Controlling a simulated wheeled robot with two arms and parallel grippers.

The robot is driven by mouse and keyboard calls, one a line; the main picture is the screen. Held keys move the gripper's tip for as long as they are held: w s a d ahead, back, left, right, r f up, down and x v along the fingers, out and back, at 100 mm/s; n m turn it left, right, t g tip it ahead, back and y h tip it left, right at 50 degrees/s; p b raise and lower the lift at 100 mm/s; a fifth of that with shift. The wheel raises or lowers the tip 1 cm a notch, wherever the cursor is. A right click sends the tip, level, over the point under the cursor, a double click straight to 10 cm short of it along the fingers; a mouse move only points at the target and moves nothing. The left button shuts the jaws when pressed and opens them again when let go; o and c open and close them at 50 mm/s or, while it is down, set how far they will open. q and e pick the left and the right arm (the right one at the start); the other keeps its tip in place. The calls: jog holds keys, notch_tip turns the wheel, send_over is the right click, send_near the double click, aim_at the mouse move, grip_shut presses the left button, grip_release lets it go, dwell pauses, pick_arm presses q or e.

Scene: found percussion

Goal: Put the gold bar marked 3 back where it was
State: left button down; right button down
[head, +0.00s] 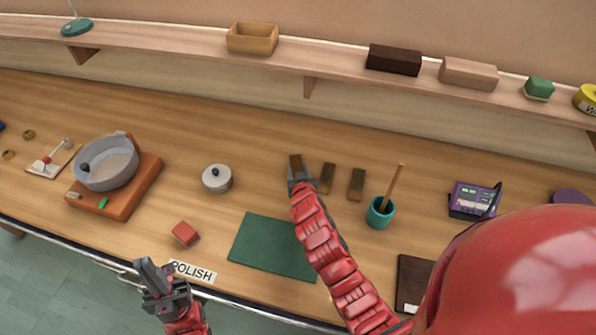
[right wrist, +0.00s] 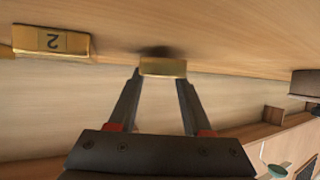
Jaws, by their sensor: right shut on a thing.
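My right gripper (head: 297,176) is shut on a gold bar (head: 295,162), at the left end of a row with two other gold bars (head: 327,178) (head: 357,184). In the right wrist view the held bar (right wrist: 163,68) is between the fingertips, close to the bench top with a dark shadow beside it; I cannot tell whether it touches. No number shows on it. A neighbouring bar (right wrist: 55,42) marked 2 lies apart from it. My left gripper (head: 155,275) is open and empty by the bench's front edge, near the POLISH label (head: 193,271).
A green mat (head: 270,250) lies in front of the bars. A teal cup (head: 380,212) with a stick stands to their right, a lidded pot (head: 217,179) to their left. A red block (head: 185,234) lies near the front. A shelf (head: 330,75) runs along the back.

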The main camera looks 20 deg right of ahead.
jog(key=shift+f+b, duration=0.3)
jog(key=shift+b, duration=0.05)
jog(key=shift+c, duration=1.7)
grip_release()
jog(key=shift+r+p, duration=0.6)
jog(key=shift+p, duration=0.15)
jog(key=shift+s, duration=0.15)
jog(key=b+v, duration=0.3)
jog(key=v, duration=0.7)
jog(key=shift+s+a, duration=0.15)
jog(key=shift+s, duration=0.05)
jog(key=shift+s+r, duration=0.4)
jog(key=shift+s, duration=0.2)
